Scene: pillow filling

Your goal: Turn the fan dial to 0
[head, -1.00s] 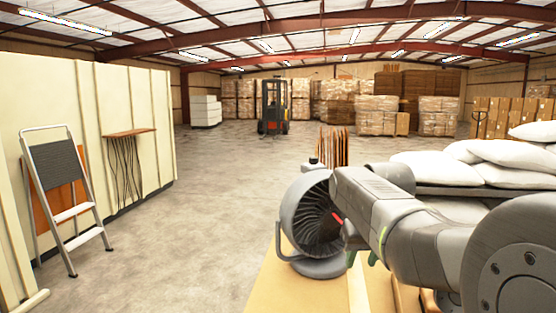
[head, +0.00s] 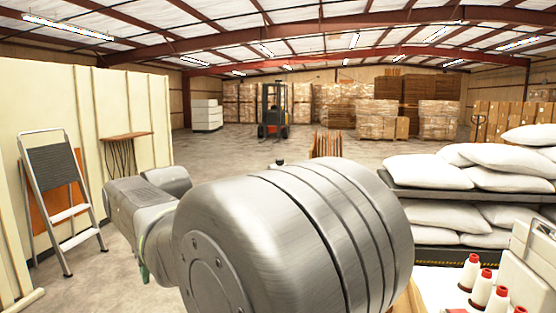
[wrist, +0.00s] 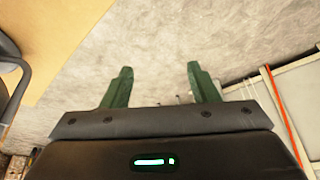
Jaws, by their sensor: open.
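The fan is almost wholly hidden behind my arm in the head view; only a small dark knob (head: 279,161) shows above the arm, where the top of the fan would be. I cannot read any dial setting. In the wrist view a grey curved edge (wrist: 12,72), likely part of the fan, shows at the far left. My gripper (wrist: 159,68) is open and empty, its two green fingers apart over the bare concrete floor. In the head view a green finger (head: 143,274) shows below my arm at the left, clear of the fan.
A tan table top (wrist: 75,35) fills the upper left of the wrist view. White pillows (head: 425,172) lie on dark shelves at right, with red-topped thread cones (head: 482,287) nearby. A step ladder (head: 62,190) leans at left. A forklift (head: 273,110) stands far back.

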